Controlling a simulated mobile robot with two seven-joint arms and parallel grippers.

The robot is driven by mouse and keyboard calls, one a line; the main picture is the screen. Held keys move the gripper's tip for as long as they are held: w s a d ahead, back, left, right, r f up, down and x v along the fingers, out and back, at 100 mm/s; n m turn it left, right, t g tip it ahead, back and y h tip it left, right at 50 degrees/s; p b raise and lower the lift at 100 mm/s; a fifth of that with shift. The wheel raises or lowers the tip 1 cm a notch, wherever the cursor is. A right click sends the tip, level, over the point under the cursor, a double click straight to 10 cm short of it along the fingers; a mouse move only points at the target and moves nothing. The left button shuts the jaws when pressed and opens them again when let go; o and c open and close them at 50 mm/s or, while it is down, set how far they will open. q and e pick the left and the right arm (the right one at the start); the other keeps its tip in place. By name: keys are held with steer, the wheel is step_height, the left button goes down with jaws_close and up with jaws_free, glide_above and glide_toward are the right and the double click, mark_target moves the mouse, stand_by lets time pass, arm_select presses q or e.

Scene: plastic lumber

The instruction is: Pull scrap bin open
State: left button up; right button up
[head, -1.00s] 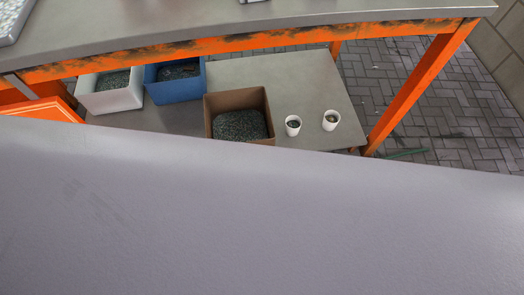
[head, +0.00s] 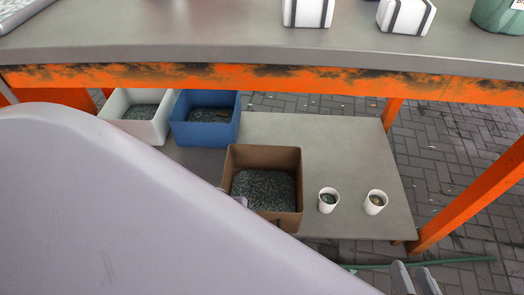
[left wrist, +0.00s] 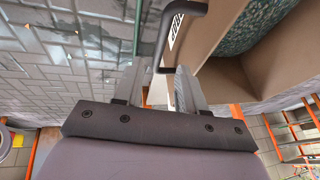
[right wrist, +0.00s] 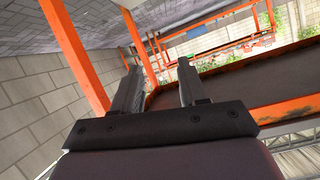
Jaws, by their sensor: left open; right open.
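The brown scrap bin (head: 262,218), filled with dark green granules, stands on the lower shelf; my pale arm covers its lower left corner in the head view. In the left wrist view, the tan bin wall (left wrist: 225,72) and its black handle (left wrist: 188,8), with a partly readable label, are close up. My left gripper (left wrist: 160,72) is open, with the handle's bent end at its fingertips; I cannot tell whether they touch. My right gripper (right wrist: 159,68) is open and empty. Its fingers show at the bottom right of the head view (head: 415,279).
A white bin (head: 140,115) and a blue bin (head: 205,120) stand left of the brown one. Two white cups (head: 328,200) (head: 375,202) stand right of it. The grey tabletop (head: 200,38) on an orange frame overhangs the shelf. An orange leg (head: 470,205) stands at right.

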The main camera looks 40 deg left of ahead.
arm_select(q)
steer(key=b+x, duration=0.2)
steer(key=x, duration=0.3)
steer(key=shift+f, duration=0.1)
arm_select(e)
steer(key=shift+w+a+f+y, duration=0.15)
steer(key=shift+a+y, duration=0.25)
steer(key=shift+a, duration=0.2)
steer(key=shift+w+a+f+y, duration=0.1)
steer(key=shift+a+y, duration=0.3)
steer(key=shift+a, duration=0.2)
arm_select(q)
jaws_close()
